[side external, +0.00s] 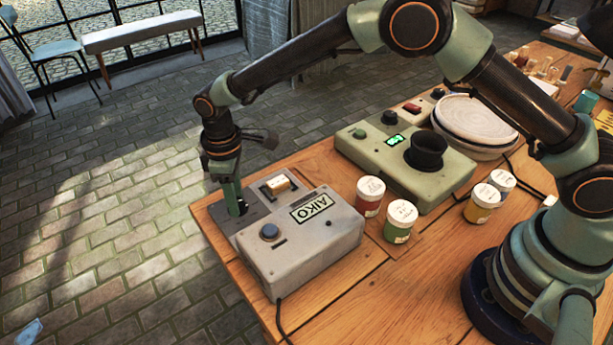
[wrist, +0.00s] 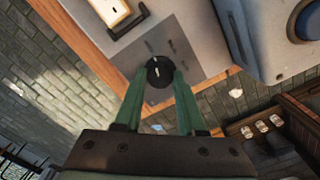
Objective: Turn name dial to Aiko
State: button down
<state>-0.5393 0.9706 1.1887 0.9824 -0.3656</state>
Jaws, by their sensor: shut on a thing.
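The name dial (wrist: 159,72) is a small round black knob with a white pointer mark, on a dark grey plate (wrist: 193,28) at the end of the grey box (side external: 318,245). The box's display (side external: 312,208) reads AIKO. My gripper (wrist: 157,84) points down at the dial, its green fingers on either side of the knob and shut on it. In the side external view my gripper (side external: 236,208) stands over the plate and hides most of the dial.
A blue button (side external: 269,231) and a cream rocker switch (side external: 277,184) sit on the box. Paint jars (side external: 369,196) stand beside it. A green machine (side external: 405,160) and stacked plates (side external: 475,122) are behind. The table edge runs close by the dial.

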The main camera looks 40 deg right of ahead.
jog(key=shift+r+n, duration=0.1)
jog(key=shift+n, duration=0.4)
jog(key=c, duration=0.5)
grip_release()
notch_tip(320, 180, up, 12)
dwell(0.4)
